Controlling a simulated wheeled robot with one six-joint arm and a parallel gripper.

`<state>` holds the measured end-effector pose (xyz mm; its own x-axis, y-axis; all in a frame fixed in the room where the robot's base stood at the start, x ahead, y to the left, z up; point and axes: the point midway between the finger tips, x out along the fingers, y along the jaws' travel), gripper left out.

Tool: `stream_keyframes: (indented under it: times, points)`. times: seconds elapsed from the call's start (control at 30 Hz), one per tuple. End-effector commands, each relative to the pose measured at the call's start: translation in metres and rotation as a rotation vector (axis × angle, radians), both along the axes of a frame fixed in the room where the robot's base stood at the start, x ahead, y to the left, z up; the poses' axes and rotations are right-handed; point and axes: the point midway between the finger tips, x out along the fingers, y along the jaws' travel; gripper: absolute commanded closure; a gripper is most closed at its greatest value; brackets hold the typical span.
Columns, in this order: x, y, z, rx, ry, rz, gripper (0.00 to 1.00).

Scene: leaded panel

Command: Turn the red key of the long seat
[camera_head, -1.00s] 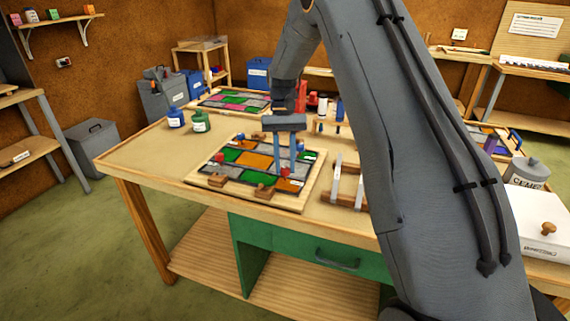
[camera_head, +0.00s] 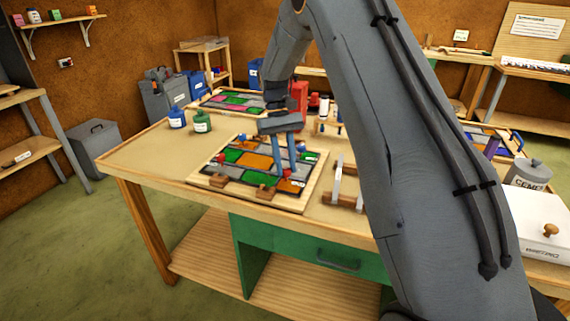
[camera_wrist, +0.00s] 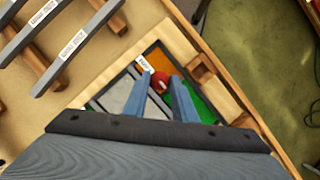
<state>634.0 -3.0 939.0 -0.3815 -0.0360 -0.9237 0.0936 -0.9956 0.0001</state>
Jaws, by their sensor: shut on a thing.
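My gripper (camera_head: 286,170) is above the near right part of the leaded panel (camera_head: 255,158), fingers pointing down. In the wrist view its two blue-grey fingers (camera_wrist: 161,78) are closed on a red key (camera_wrist: 160,82), one on each side. In the head view this red key (camera_head: 287,173) shows low at the fingertips. A white label (camera_wrist: 143,63) lies beside it, its writing too small to read surely. Another red key (camera_head: 221,158) sits at the panel's left side. The panel has orange, green and grey panes in a pale wooden frame.
Wooden blocks (camera_head: 266,192) stand along the panel's near edge. A rack with labelled grey bars (camera_head: 337,180) stands close to the right. Blue (camera_head: 177,118) and green (camera_head: 201,122) bottles stand at the back left.

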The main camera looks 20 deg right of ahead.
Motion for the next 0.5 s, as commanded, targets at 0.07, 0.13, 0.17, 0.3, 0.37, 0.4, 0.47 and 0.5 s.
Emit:
stream_keyframes:
  times: [0.07,0.13,0.17,0.3,0.37,0.4,0.47,0.5]
  points:
    - [0.0029,0.0001,0.0015,0.000,-0.009,-0.001,0.98]
    - [0.0027,0.0001,0.0015,0.000,-0.009,-0.001,0.64]
    - [0.0024,0.0000,0.0014,0.000,-0.008,-0.001,0.59]
    - [0.0015,-0.0003,0.0008,0.000,-0.005,-0.001,0.57]
    - [0.0013,-0.0004,0.0007,0.001,-0.004,-0.002,0.57]
    - [0.0012,-0.0004,0.0006,0.001,-0.004,-0.002,0.57]
    - [0.0014,-0.0005,0.0012,0.001,-0.004,-0.002,0.57]
    - [0.0022,-0.0004,0.0025,0.001,-0.004,-0.002,0.57]
